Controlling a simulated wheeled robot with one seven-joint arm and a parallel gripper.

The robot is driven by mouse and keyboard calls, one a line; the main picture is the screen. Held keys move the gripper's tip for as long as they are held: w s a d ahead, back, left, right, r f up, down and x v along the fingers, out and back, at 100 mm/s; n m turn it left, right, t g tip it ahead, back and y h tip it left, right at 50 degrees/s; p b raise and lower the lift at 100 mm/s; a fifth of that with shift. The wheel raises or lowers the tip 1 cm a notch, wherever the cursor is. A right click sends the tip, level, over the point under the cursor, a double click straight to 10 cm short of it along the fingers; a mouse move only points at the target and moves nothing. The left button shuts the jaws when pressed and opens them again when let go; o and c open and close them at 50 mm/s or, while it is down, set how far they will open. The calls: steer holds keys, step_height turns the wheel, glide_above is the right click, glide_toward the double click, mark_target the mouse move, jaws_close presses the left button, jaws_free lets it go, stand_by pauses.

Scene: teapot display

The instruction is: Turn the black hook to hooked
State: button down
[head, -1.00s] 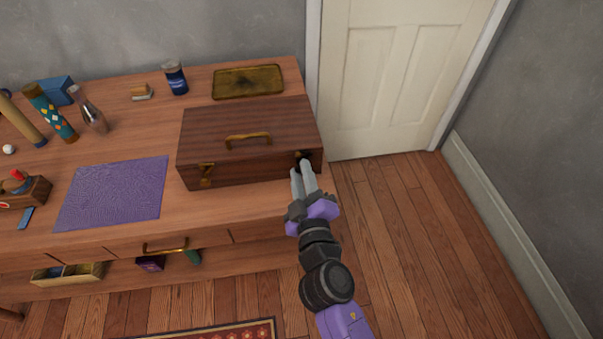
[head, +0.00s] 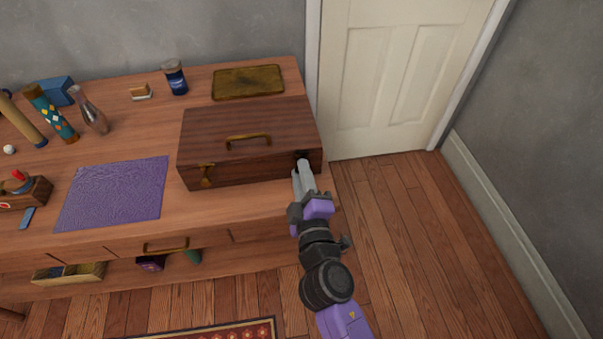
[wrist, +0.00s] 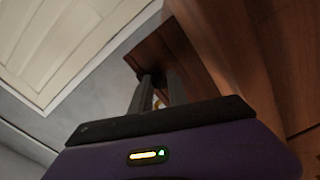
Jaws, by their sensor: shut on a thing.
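A dark brown wooden case (head: 240,136) with a brass handle on its lid sits shut on the table. The black hook (head: 303,154) is at the right end of the case's front face. In the wrist view a dark piece of the hook (wrist: 152,79) shows at my fingertips. My gripper (head: 304,170) is shut on the black hook, its fingers hiding most of it. The gripper is rolled, with one finger nearly over the other in the head view. The hook's exact angle cannot be told. A brass latch (head: 207,175) is at the front left of the case.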

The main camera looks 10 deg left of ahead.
steer(key=shift+a, duration=0.1)
steer(key=c, duration=1.3)
jaws_free()
steer(key=v, duration=0.7)
steer(key=shift+s, duration=0.4)
